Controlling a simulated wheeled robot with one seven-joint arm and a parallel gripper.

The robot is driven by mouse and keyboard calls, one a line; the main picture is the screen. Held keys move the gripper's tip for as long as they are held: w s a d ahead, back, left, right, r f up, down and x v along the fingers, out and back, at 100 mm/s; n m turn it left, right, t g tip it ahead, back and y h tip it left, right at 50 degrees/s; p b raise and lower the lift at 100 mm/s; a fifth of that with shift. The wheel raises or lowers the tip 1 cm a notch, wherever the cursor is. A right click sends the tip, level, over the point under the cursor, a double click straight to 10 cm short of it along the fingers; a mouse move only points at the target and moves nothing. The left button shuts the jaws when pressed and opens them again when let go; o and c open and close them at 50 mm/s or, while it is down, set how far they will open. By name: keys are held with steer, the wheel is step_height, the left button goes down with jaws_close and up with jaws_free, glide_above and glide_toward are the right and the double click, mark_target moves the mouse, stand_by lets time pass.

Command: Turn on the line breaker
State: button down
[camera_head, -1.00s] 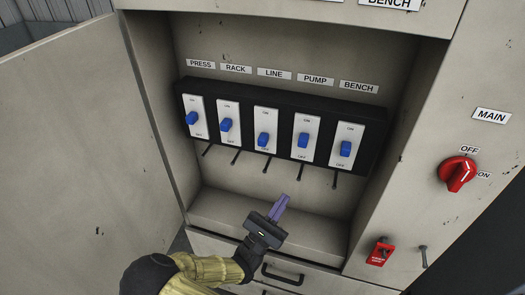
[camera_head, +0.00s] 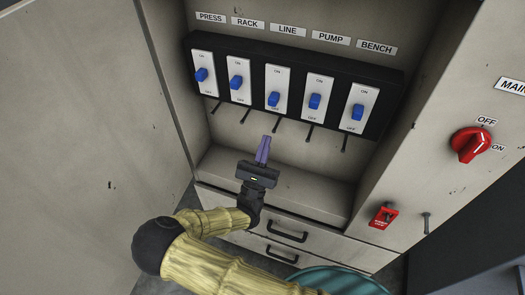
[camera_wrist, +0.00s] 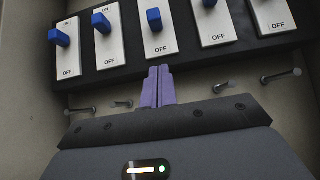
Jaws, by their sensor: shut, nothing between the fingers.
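The LINE breaker (camera_head: 277,78) is the middle white plate of the black panel, under the LINE label (camera_head: 287,30). Its blue lever (camera_head: 273,99) sits in the plate's lower half, toward OFF. In the wrist view the same blue lever (camera_wrist: 154,19) is just above my fingertips, with OFF printed below it. My gripper (camera_head: 263,145) is below and slightly left of this breaker in the head view. Its purple fingers (camera_wrist: 158,72) are shut together, empty, pointing up at the panel. They appear apart from the lever.
PRESS (camera_head: 201,73), RACK (camera_head: 236,82), PUMP (camera_head: 315,101) and BENCH (camera_head: 358,112) levers flank it. Thin rods stick out below the panel. A red MAIN rotary switch (camera_head: 469,145) is on the right. The open cabinet door (camera_head: 75,150) stands left.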

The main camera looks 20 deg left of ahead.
mark_target(270, 105)
steer(key=w+r+p, duration=0.2)
steer(key=w+r, duration=0.1)
steer(key=r, duration=0.4)
steer(key=shift+w+d+r+p, duration=0.2)
steer(key=shift+w+r+p, duration=0.05)
steer(key=shift+r+p, duration=0.15)
step_height(270, 105, up, 3)
steer(key=p, duration=0.3)
steer(key=shift+a+r, duration=0.1)
steer(key=shift+r, duration=0.05)
